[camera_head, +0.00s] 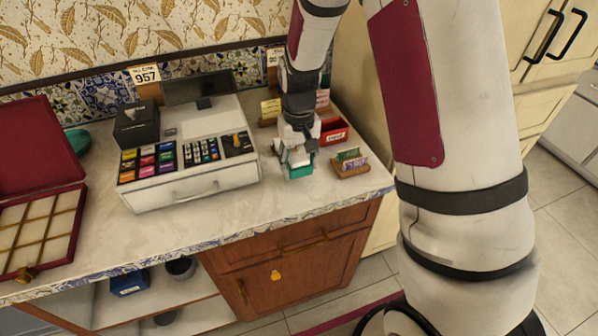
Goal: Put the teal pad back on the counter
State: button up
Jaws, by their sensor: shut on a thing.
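The teal pad (299,172) shows just below my gripper (296,158), at the right part of the counter (225,213). My gripper points down and is shut on the teal pad, and its fingers hide much of it. The pad is over the counter between the cash register and a small card holder. I cannot tell whether its underside touches the counter top.
A cash register (190,165) stands to the left of my gripper. A small wooden holder with cards (350,162) and a red box (333,132) stand close on the right. An open red compartment box (40,215) is at the far left. The front counter strip is clear.

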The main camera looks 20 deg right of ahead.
aim_at(299, 173)
jog(key=shift+f, duration=1.75)
jog(key=shift+f, duration=0.1)
jog(key=o, duration=1.2)
